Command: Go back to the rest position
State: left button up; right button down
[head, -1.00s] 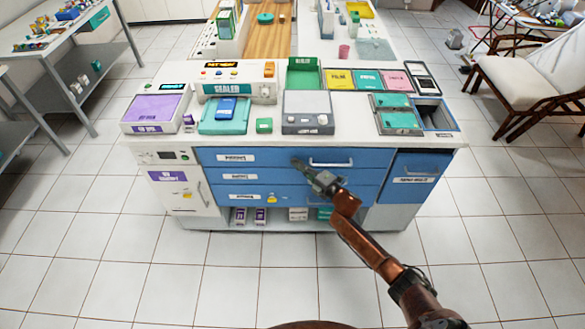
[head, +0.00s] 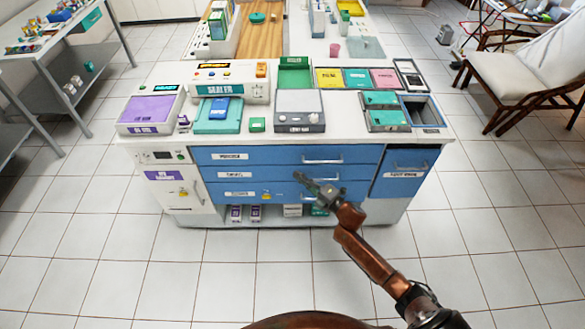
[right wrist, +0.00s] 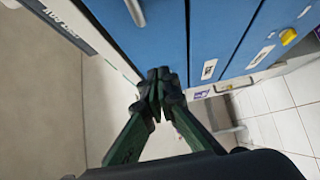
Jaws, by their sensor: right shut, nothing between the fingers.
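My right gripper (head: 302,177) is in front of the blue drawers of the white cabinet in the head view, its arm coming in from the lower right. Its fingers are shut with nothing between them; the right wrist view shows the fingertips (right wrist: 158,82) together near the blue drawer fronts (right wrist: 215,40). I cannot tell whether they touch the cabinet. My left gripper is not in view.
The cabinet's white top (head: 350,143) carries a grey scale (head: 299,112), a teal tray (head: 217,116), a purple-topped box (head: 150,110) and a sealer (head: 229,82). A cushioned chair (head: 515,75) stands at right and a shelf table (head: 60,50) at left. Tiled floor (head: 200,270) in front is clear.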

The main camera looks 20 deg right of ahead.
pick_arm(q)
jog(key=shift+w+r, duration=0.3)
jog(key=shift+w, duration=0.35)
pick_arm(e)
jog(key=v, duration=0.4)
jog(key=shift+s+d+r, duration=0.1)
jog(key=shift+s+d, duration=0.1)
jog(key=shift+s, duration=0.1)
